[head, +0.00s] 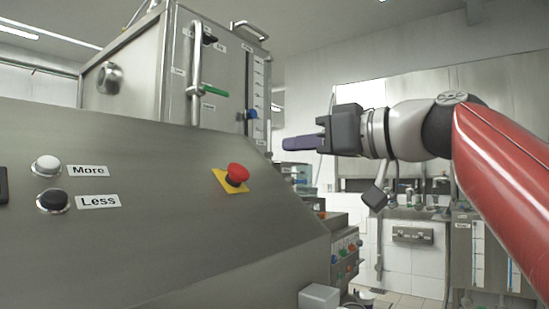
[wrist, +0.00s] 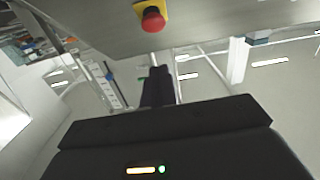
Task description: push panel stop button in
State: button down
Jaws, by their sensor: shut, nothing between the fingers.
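The panel stop button (head: 236,175) is a red mushroom knob on a yellow square plate, mounted on the sloped steel panel. In the wrist view the same red button (wrist: 153,20) shows at the top, on its yellow plate. My gripper (head: 286,143) is right of the button and a little higher in the head view, its dark fingers together and pointing left. The wrist view shows the shut fingers (wrist: 162,72) below the button in the picture. The fingers are apart from the button, and nothing shows between them.
A white More button (head: 46,167) and a black Less button (head: 53,201) sit at the panel's left. A smaller control box (head: 345,250) with coloured buttons stands below my gripper.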

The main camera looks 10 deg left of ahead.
jog(key=shift+v, duration=1.55)
